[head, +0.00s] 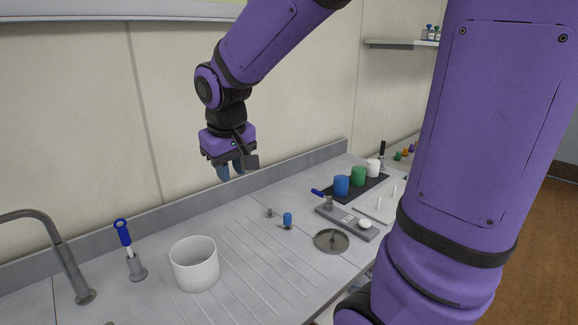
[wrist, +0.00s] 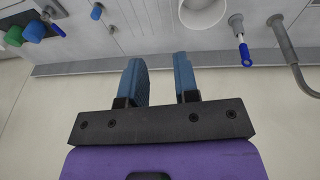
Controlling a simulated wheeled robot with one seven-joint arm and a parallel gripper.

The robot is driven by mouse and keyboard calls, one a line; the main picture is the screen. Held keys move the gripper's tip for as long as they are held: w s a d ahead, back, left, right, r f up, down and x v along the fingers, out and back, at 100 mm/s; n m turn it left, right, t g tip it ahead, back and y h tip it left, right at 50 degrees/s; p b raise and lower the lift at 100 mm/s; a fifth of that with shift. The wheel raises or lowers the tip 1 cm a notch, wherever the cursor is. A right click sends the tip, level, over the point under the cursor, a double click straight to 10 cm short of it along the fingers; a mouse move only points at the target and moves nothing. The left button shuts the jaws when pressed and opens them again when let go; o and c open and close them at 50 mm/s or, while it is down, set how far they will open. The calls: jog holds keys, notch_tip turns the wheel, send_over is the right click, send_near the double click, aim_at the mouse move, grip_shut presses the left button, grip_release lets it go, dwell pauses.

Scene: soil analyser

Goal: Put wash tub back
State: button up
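The white wash tub (head: 195,264) stands upright on the ribbed drainboard at the front left in the head view. It shows partly cut off at the top edge of the wrist view (wrist: 203,14). My gripper (head: 230,172) hangs in the air near the back wall, above the counter and apart from the tub. In the wrist view its two blue fingers (wrist: 163,80) are spread with nothing between them.
A grey faucet (head: 78,270) and a blue-handled brush in a holder (head: 136,268) stand left of the tub. A small blue object (head: 287,220), a round metal dish (head: 331,240) and a grey stand (head: 346,222) are to the right. Blue, green and white cups (head: 358,176) stand farther back.

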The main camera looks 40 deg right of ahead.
jog(key=s+r+t+y, duration=0.1)
jog(key=s+r+t, duration=0.2)
jog(key=s, duration=1.4)
notch_tip(320, 180, up, 3)
jog(key=shift+s+d, duration=0.15)
